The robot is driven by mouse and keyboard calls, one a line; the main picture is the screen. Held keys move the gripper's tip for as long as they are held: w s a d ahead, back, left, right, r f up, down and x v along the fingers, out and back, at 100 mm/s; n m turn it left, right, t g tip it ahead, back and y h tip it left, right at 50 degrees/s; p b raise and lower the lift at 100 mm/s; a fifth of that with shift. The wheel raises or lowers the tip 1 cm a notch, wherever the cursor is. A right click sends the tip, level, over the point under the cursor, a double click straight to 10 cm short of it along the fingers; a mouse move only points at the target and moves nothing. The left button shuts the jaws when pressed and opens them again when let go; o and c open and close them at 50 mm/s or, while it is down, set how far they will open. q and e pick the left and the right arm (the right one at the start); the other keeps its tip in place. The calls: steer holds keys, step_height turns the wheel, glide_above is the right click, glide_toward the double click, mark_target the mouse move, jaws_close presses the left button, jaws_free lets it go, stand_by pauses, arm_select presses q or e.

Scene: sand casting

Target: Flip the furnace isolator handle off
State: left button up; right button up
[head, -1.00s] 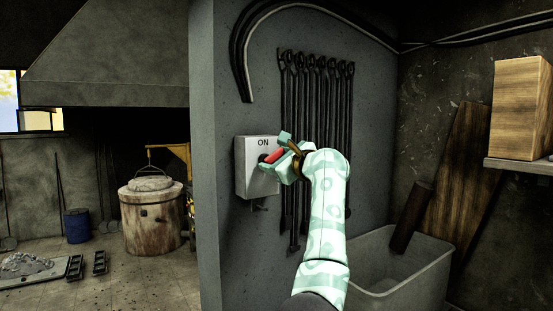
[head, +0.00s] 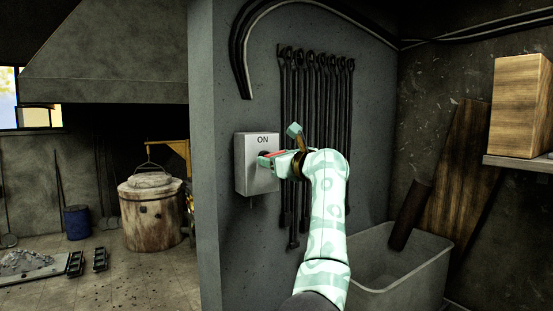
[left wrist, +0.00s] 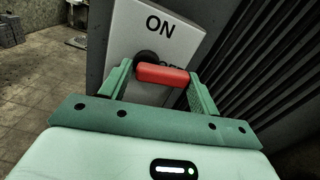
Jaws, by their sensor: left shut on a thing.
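The isolator box (head: 244,178) is a light grey box on the grey wall, with ON printed at its top. Its red handle (head: 274,153) shows only as a sliver behind my left gripper (head: 266,160). In the left wrist view the red handle (left wrist: 163,74) lies nearly across the box (left wrist: 122,35), between the two green fingers of my left gripper (left wrist: 160,82), which is shut on it. The dark round pivot (left wrist: 146,58) is at its left end. A second word below ON is mostly hidden by the handle. My right gripper is not in view.
Several long dark tools (head: 315,100) hang on the wall just right of the box. A grey bin (head: 400,285) stands below at right, with planks (head: 465,170) behind it. A furnace (head: 150,225) stands at left beyond the wall's edge.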

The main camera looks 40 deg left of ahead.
arm_select(q)
steer(key=shift+d+r, duration=0.1)
steer(key=shift+r, duration=0.25)
steer(key=o, duration=0.9)
steer(key=shift+w, duration=0.1)
steer(key=shift+c, duration=0.2)
steer(key=shift+w+d+f, duration=0.1)
steer(key=shift+w+f, duration=0.05)
steer(key=shift+f, duration=0.15)
steer(key=b+v, duration=0.5)
steer(key=v, duration=1.1)
steer(key=shift+d, duration=0.15)
